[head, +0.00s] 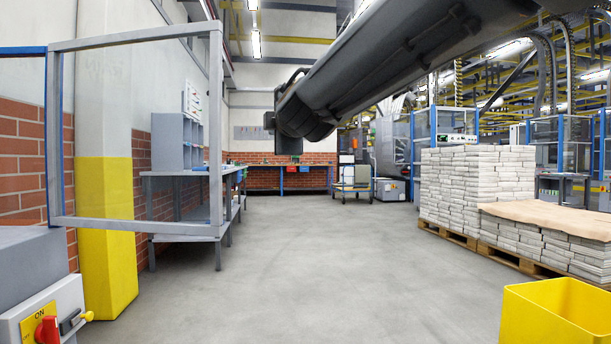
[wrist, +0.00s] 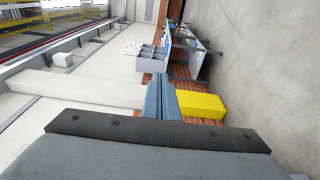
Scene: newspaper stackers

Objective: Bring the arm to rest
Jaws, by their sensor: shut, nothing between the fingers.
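My arm (head: 370,70) reaches across the top of the head view from the upper right down to the middle. Its far end hangs in the air above the open floor, well clear of the benches. In the wrist view my gripper (wrist: 160,131) shows as a dark bar with screws on a wide grey body along the bottom. It is shut and holds nothing. The fingertips are not clearly shown in the head view.
A yellow-based pillar (head: 105,230) and grey frame (head: 135,225) stand left, before a workbench (head: 185,230). Paper stacks on pallets (head: 475,190) and a yellow bin (head: 555,315) stand right. The floor (head: 310,260) between is clear. The wrist view is turned sideways.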

